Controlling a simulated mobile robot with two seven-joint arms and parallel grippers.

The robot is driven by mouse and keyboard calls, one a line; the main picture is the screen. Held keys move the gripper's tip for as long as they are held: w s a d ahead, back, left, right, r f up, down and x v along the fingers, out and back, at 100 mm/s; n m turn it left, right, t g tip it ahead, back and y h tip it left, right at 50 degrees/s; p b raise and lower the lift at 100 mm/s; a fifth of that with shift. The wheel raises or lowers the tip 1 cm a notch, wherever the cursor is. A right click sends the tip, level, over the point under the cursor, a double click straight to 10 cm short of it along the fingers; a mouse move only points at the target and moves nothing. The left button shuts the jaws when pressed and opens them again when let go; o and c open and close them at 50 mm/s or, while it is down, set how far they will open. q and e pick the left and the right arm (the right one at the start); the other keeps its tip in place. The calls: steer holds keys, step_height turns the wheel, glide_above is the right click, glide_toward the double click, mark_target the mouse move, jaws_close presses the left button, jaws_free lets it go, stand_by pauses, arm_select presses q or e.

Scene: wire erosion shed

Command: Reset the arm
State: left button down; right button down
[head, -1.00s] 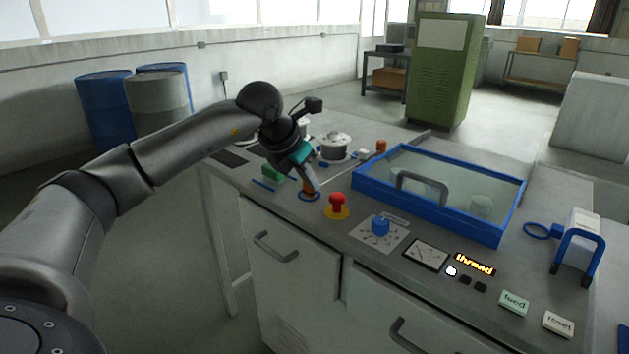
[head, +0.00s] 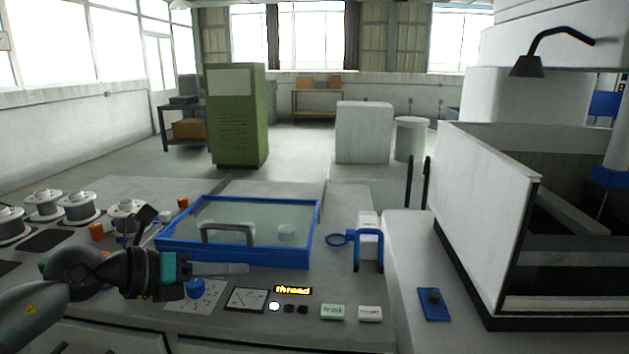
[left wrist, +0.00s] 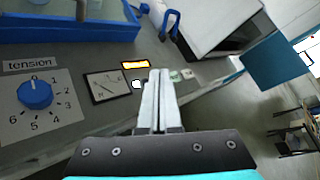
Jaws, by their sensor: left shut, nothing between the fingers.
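My left gripper (head: 222,268) is shut and empty. It points right over the bench, above the blue tension knob (head: 196,288) and in front of the blue-framed glass lid. In the left wrist view the shut fingers (left wrist: 158,100) point toward the lit display and the buttons. The tension knob (left wrist: 35,94) stands on a dial plate numbered from 0 to 6, left of the fingers. My right gripper is in neither view.
The blue-framed lid (head: 318,215) with a grey handle is closed. A lit display reading "thread" (head: 293,290), a gauge (head: 247,299), a feed button (head: 332,312) and a reset button (head: 370,313) line the front edge. Wire spools (head: 78,207) stand left. A white-walled machine (head: 485,215) stands right.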

arm_select(q)
steer(key=s+d+r+n+t+h, duration=0.15)
steer(key=d+r+n+t, duration=0.35)
steer(key=n+t, duration=0.7)
steer(key=s+a+f+n+g+y, duration=0.3)
steer(key=a+f+n+y, duration=0.3)
steer(key=n, duration=0.4)
steer(key=s+a+f+n+g+y, duration=0.3)
steer(key=a+f+n+y, duration=0.2)
steer(key=f+n+y, duration=0.4)
steer(key=s+d+f+n+g+h, duration=0.25)
steer(key=s+f+g, duration=0.45)
steer(key=s, duration=0.4)
steer(key=s+d+f+n+g+h, duration=0.1)
steer(key=s+d+f+n+g, duration=0.2)
steer(key=s+f, duration=0.6)
steer(key=s+a+f+g, duration=0.1)
steer(key=s+f, duration=0.1)
steer(key=f, duration=0.9)
steer(key=s+a+f+g, duration=0.1)
steer(key=f, duration=1)
steer(key=s+a+f+g, duration=0.1)
steer(key=s+a+f, duration=0.2)
steer(key=s+f, duration=0.9)
steer(key=shift+s+y, duration=0.3)
steer(key=shift+s, duration=0.8)
steer(key=shift+f+m, duration=0.1)
steer(key=shift+m, duration=0.15)
